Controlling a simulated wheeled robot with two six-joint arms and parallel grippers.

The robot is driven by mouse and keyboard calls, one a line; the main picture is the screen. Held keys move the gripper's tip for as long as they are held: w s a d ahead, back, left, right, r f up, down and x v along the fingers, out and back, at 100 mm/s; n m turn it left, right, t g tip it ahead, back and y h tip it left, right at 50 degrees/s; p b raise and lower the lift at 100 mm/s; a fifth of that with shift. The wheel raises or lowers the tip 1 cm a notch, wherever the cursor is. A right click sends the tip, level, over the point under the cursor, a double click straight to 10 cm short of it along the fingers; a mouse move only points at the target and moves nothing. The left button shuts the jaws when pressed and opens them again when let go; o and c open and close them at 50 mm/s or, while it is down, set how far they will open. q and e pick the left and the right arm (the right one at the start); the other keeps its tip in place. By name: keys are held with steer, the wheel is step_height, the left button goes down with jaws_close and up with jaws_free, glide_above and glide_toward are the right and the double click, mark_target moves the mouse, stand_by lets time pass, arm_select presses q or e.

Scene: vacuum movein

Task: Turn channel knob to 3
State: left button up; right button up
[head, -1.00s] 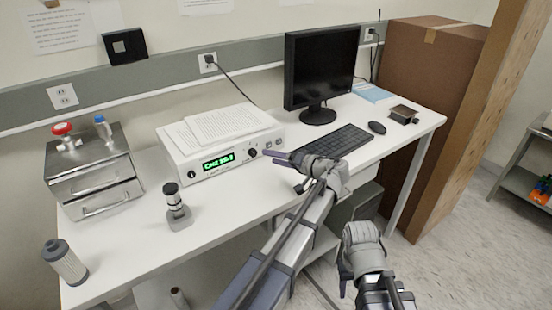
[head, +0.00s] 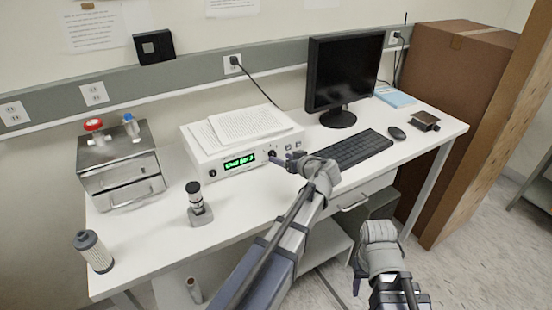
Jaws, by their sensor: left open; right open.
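The white control box (head: 218,166) stands on the table and carries a green lit display (head: 239,161). The display text is small and seems to end in a 3. A dark channel knob (head: 272,154) sits on its front, right of the display. My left gripper (head: 279,160) is open, with its fingertips close to the knob in the picture; I cannot tell whether they touch it. My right gripper (head: 356,278) is open and empty, low in front of the table, away from the box.
A keyboard (head: 352,149), monitor (head: 343,75) and mouse (head: 397,133) lie right of the box. A metal case (head: 121,166), a small microscope-like device (head: 198,205) and a grey filter cylinder (head: 93,251) stand left. Papers (head: 243,124) cover the box top. A tall carton (head: 450,95) stands right.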

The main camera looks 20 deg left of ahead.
mark_target(274, 155)
arm_select(q)
steer(key=shift+b+x, duration=0.6)
steer(key=shift+x, duration=1.75)
jaws_close()
